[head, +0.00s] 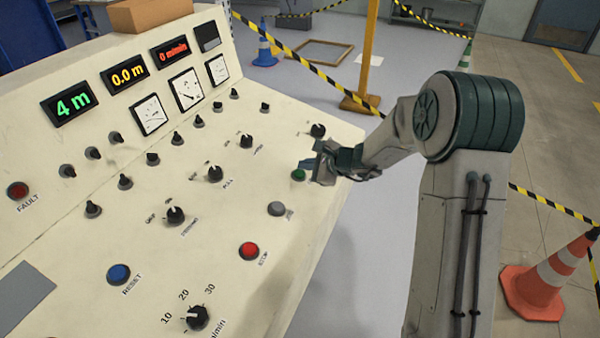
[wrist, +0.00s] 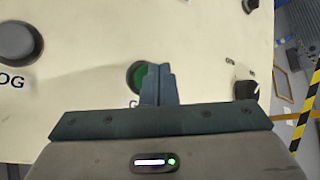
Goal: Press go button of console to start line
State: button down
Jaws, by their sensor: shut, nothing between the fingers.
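The console (head: 120,200) is a cream sloped panel with knobs, buttons, meters and lit displays. The go button is a green round button (head: 298,175) near the panel's right side. It also shows in the wrist view (wrist: 139,76), partly hidden behind my fingers, and only part of its label is visible. My gripper (head: 308,166) is shut and empty, with its fingertips (wrist: 158,68) over the right part of the green button. I cannot tell whether the tips touch it.
A grey button (head: 277,209), a red stop button (head: 249,251) and a blue reset button (head: 120,274) lie nearer on the panel. A black knob (head: 318,130) is just beyond my gripper. A traffic cone (head: 545,277) and striped barrier tape (head: 555,207) stand at right.

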jog(key=shift+f, duration=0.2)
jog(key=shift+a+f+b, duration=0.1)
jog(key=shift+f+b, duration=0.15)
jog(key=shift+b, duration=0.35)
jog(key=shift+a+f+b, duration=0.1)
jog(key=shift+f+b, duration=0.35)
jog(key=shift+b, duration=0.15)
dwell(0.4)
jog(key=shift+r, duration=0.15)
jog(key=shift+d+r+p, duration=0.2)
jog(key=shift+r+p, duration=0.25)
jog(key=shift+r, duration=0.3)
jog(key=r+p, duration=0.1)
jog(key=r, duration=0.1)
jog(key=d+r+p, duration=0.1)
jog(key=r+p, duration=0.1)
jog(key=r, duration=0.1)
jog(key=shift+s, duration=0.2)
